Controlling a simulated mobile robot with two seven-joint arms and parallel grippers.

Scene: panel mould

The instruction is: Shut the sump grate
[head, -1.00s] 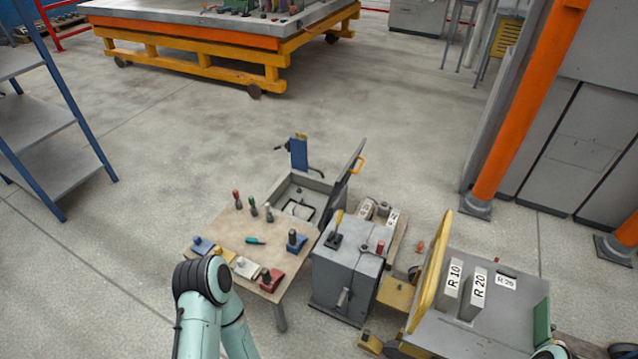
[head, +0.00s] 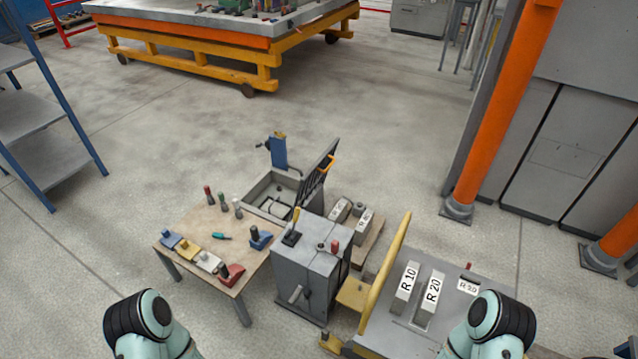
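The sump grate (head: 313,184) is a dark hinged lid with an orange handle (head: 327,164). It stands open, tilted up at the right side of the grey sump box (head: 256,206). The sump's inside shows, with something small at its bottom. My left arm comes in at the lower left and my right arm at the lower right, both well short of the grate. Neither gripper shows in the head view.
A small table (head: 190,226) with several hand tools stands left of a grey cabinet (head: 306,265) with levers. A blue post (head: 278,151) stands behind the sump. A cart with blocks marked R (head: 432,296) is at the right. Floor beyond the sump is clear.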

